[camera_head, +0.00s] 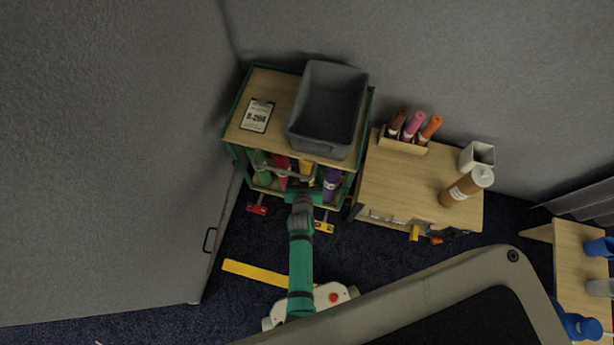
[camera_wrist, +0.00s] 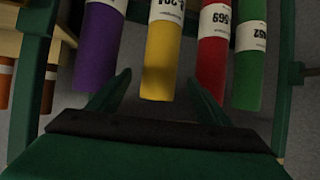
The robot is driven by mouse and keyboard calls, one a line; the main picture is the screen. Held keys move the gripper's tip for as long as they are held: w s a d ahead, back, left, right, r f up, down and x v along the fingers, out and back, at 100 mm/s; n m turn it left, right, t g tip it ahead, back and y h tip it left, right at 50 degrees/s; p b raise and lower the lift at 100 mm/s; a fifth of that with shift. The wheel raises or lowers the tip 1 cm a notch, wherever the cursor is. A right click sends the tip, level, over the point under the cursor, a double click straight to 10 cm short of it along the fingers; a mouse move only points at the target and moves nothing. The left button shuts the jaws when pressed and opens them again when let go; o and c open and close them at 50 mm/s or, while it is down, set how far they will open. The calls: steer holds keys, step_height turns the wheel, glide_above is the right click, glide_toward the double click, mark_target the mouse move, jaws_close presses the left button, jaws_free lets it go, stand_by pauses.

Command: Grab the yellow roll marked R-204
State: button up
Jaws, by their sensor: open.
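The yellow roll (camera_wrist: 162,58) hangs in the middle of the wrist view, with a white label partly reading "204" near the top edge. My gripper (camera_wrist: 157,85) is open, with one finger on each side below the yellow roll's lower end; I cannot tell how near they are in depth. In the head view the yellow roll (camera_head: 306,168) shows in the green-framed rack, partly hidden by my arm. My gripper (camera_head: 303,190) is at the rack's front there. A card (camera_head: 257,115) on the rack's top appears to read R-204.
A purple roll (camera_wrist: 98,48) is left of the yellow one; a red roll (camera_wrist: 212,60) and a green roll (camera_wrist: 248,62) are right. Green rack posts (camera_wrist: 36,60) stand at the sides. A grey bin (camera_head: 328,105) sits on top. A wooden table (camera_head: 410,180) stands right.

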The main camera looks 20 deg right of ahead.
mark_target(307, 168)
steer(key=shift+w+d+f, duration=0.3)
steer(key=shift+w+d, duration=0.05)
steer(key=shift+w, duration=0.1)
steer(key=x, duration=0.3)
steer(key=shift+w, duration=0.35)
steer(key=shift+x, duration=0.75)
steer(key=shift+f, duration=0.1)
steer(key=c, duration=1.7)
steer(key=shift+w, duration=0.15)
jaws_close()
